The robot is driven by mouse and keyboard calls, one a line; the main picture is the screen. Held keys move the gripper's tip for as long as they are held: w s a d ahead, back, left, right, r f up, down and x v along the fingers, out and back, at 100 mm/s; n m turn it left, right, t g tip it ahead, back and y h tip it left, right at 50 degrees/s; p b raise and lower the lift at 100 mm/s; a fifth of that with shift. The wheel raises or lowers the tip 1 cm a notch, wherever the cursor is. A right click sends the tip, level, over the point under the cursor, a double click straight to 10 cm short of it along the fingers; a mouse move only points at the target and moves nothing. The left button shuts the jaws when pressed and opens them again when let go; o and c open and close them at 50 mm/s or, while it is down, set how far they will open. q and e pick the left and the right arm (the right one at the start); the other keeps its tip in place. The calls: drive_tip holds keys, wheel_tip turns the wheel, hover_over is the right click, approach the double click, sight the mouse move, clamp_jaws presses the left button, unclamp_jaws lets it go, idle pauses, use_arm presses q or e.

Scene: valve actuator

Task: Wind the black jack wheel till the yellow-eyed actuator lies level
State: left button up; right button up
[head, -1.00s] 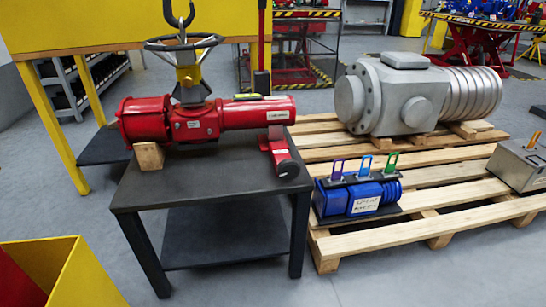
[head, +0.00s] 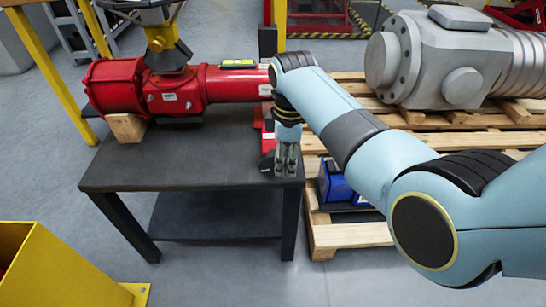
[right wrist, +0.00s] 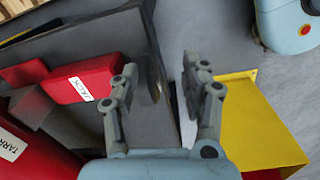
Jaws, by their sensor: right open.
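The red actuator (head: 180,88) lies on the dark table (head: 180,165), its left end on a wooden block (head: 126,127). A yellow fitting (head: 163,40) stands on its middle, and a small bar with a yellow-green face (head: 238,64) rests on its right part. The red jack (head: 266,124) under the right end is partly hidden by my arm. Its black wheel (head: 266,163) shows just left of my right gripper (head: 286,172), which points down, open. In the right wrist view the jack (right wrist: 82,80) bears a label, and a dark disc, likely the wheel, shows by the left finger.
A pallet (head: 350,236) with a large grey actuator (head: 455,60) and a blue unit (head: 334,182), mostly hidden by my arm, stands at the right. A yellow bin (head: 50,270) is at the front left. The front tabletop is clear.

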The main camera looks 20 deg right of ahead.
sight(273, 166)
drive_tip(key=w+r, duration=0.1)
drive_tip(key=w+a+r+n, duration=0.1)
drive_tip(key=r, duration=0.1)
drive_tip(key=w+a+r+n, duration=0.1)
drive_tip(key=shift+w+a+r, duration=0.1)
drive_tip(key=shift+r, duration=0.2)
drive_tip(key=shift+w, duration=0.15)
wheel_tip(273, 166, down, 10)
drive_tip(key=b, duration=0.4)
drive_tip(key=shift+f+b, duration=0.2)
drive_tip(key=shift+b, duration=0.1)
clamp_jaws()
